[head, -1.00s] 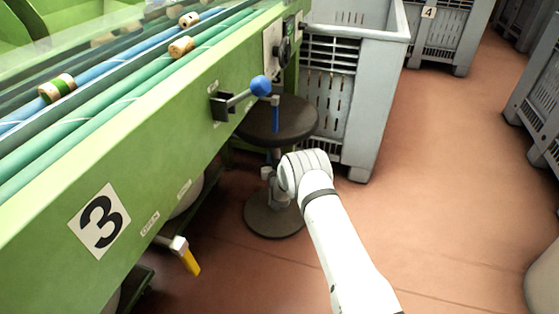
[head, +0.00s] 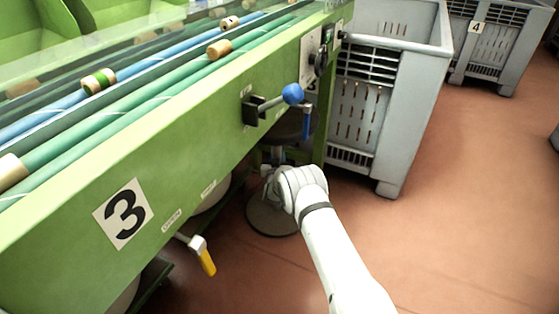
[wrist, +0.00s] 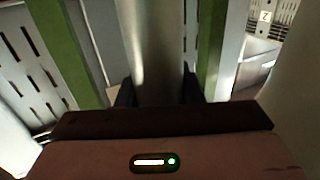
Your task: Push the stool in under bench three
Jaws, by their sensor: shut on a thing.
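Bench three is the green bench (head: 75,245) on the left in the head view, with a "3" plate (head: 122,213) on its front panel. My gripper (wrist: 158,90) is shut on the stool post, a dark finger on each side. In the head view my wrist hides part of the post.
A blue-knobbed lever (head: 291,94) juts from the bench front just above the seat. A yellow-handled valve (head: 205,260) sticks out lower left. A grey slatted crate (head: 418,110) stands right behind the stool. Red-brown floor (head: 460,220) is open to the right.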

